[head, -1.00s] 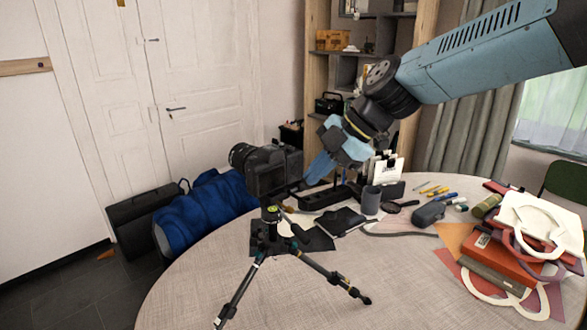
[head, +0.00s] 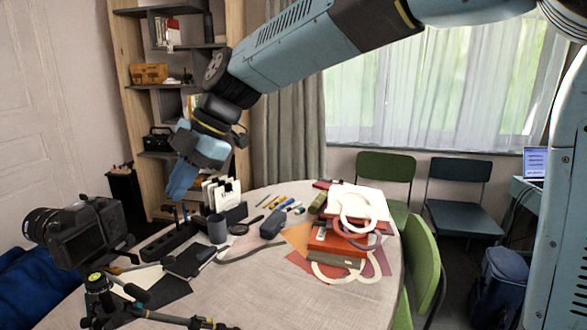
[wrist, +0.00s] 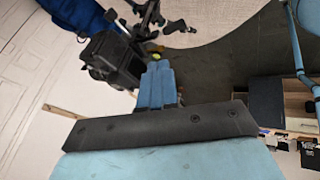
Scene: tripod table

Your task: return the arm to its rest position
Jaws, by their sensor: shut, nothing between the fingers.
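My arm reaches in from the upper right in the head view, bent down at the wrist. My gripper (head: 178,193) is light blue, points down over the far left part of the table and is shut and empty. In the wrist view, its fingers (wrist: 158,75) lie together with nothing between them. A black camera (head: 85,235) is at the left in the head view, above the tripod (head: 100,290), and is apart from my gripper. The camera also shows in the wrist view (wrist: 108,60), left of the fingers.
The round table (head: 270,300) holds a grey cup (head: 217,229), a black power strip (head: 168,243), pens and a stack of red books (head: 338,238). A shelf (head: 120,60) stands behind my gripper. Chairs (head: 465,205) stand at the right.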

